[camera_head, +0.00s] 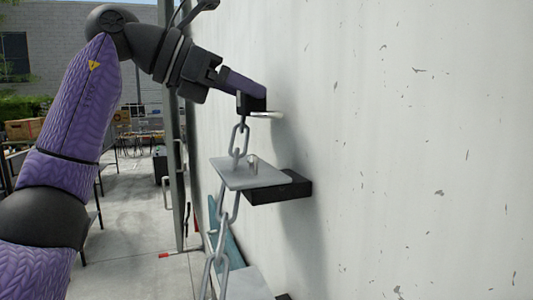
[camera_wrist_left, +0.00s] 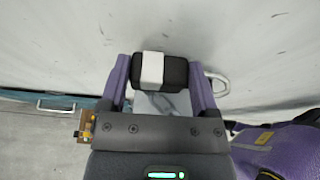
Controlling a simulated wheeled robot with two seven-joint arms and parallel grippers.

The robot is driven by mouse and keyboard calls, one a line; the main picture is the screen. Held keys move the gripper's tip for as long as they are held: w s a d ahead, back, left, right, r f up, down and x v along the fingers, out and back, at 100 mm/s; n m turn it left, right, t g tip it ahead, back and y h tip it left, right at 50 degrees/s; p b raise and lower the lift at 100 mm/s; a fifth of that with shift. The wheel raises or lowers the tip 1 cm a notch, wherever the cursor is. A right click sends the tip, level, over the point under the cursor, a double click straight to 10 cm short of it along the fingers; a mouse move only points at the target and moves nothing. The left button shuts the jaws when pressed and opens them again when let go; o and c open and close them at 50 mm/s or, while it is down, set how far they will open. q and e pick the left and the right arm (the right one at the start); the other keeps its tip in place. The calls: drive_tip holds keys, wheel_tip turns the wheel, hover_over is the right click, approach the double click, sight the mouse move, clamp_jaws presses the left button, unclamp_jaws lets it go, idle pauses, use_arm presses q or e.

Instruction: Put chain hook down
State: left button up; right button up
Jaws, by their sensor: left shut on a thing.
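My left gripper (camera_head: 248,92) has its purple fingers shut on the chain hook's black block (camera_head: 252,103). In the left wrist view the left gripper (camera_wrist_left: 160,75) has a finger on each side of this black block with a white band (camera_wrist_left: 152,70). A shiny metal loop (camera_head: 267,114) sticks out beside it, also seen in the left wrist view (camera_wrist_left: 220,84). The chain (camera_head: 236,140) hangs down from the hook, passing the grey plate (camera_head: 258,176). The hook is held above that plate, apart from it. My right gripper is not in view.
The grey plate has a small upright peg (camera_head: 252,162) and a black bracket (camera_head: 285,190) against the scuffed white wall (camera_head: 400,130). Lower down, another light ledge (camera_head: 246,284) stands out. Concrete floor (camera_head: 125,225) lies open at the left.

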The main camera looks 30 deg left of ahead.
use_arm(q)
drive_tip(key=b, duration=0.1)
hover_over(236, 162)
drive_tip(key=s+a, duration=0.1)
drive_tip(key=s, duration=0.2)
wheel_tip(236, 162, down, 3)
drive_tip(key=shift+f, duration=0.2)
drive_tip(key=shift+s+f+b, duration=0.1)
drive_tip(key=shift+f+b, duration=0.25)
drive_tip(key=shift+f, duration=0.45)
drive_tip(key=shift+w+f, duration=0.4)
drive_tip(key=shift+w, duration=0.35)
clamp_jaws()
drive_tip(key=o, duration=1.3)
unclamp_jaws()
drive_tip(key=shift+w+d, duration=0.15)
drive_tip(key=shift+w, duration=0.1)
drive_tip(key=shift+w+d+f, duration=0.1)
drive_tip(key=shift+w+d, duration=0.15)
drive_tip(key=shift+w, duration=0.45)
drive_tip(key=p+v, duration=0.1)
drive_tip(key=v, duration=1.2)
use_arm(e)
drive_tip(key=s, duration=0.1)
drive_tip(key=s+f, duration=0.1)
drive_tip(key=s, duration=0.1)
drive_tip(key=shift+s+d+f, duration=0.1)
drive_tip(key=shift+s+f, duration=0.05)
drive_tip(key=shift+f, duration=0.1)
